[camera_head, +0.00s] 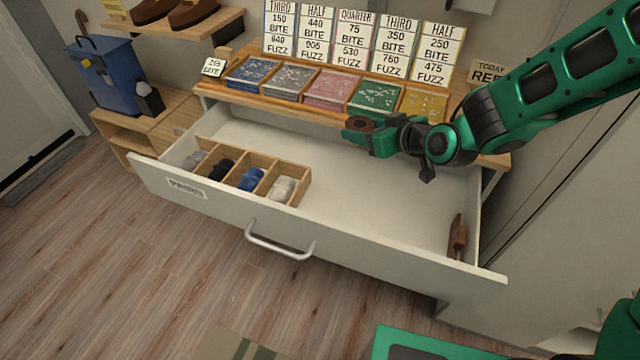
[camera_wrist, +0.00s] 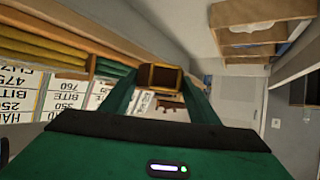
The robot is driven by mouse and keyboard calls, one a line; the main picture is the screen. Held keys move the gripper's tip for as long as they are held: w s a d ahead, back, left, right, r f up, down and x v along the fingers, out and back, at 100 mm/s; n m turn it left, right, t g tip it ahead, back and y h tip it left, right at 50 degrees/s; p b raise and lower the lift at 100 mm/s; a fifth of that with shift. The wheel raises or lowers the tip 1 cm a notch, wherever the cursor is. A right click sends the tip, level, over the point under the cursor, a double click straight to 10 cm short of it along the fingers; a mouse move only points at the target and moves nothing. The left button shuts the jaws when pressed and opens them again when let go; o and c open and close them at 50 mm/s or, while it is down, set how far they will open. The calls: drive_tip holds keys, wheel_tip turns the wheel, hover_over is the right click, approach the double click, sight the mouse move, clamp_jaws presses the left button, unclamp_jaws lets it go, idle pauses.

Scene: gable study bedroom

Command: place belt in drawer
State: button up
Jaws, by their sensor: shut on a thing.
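My gripper (camera_head: 368,132) is shut on a small brown rolled thing, which looks like the belt (camera_head: 360,123), and holds it above the back part of the open drawer. In the wrist view the brown belt (camera_wrist: 160,76) shows between the two green fingers of my gripper (camera_wrist: 162,92). The drawer (camera_head: 340,175) is pulled out, with a pale floor and a handle on its front. How high the belt is above the drawer floor is hard to tell.
A wooden divider (camera_head: 303,190) with several rolled items fills the drawer's left side. A brown wooden object (camera_head: 457,237) lies at its right end. The middle floor is clear. A shelf with colored trays and price cards (camera_head: 390,48) runs behind.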

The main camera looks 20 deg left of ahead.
drive_tip(key=s+a+f+n+g+y, duration=0.2)
drive_tip(key=s+a+f+n+g, duration=0.15)
drive_tip(key=f, duration=0.25)
drive_tip(key=n+g+y, duration=0.1)
drive_tip(key=n+g, duration=0.4)
hover_over(325, 212)
wheel_tip(325, 212, down, 3)
drive_tip(key=shift+s+a+f, duration=0.1)
drive_tip(key=shift+f, duration=4.6)
drive_tip(key=o, duration=1.2)
drive_tip(key=shift+c, duration=0.2)
drive_tip(key=v, duration=0.7)
drive_tip(key=shift+d, duration=0.25)
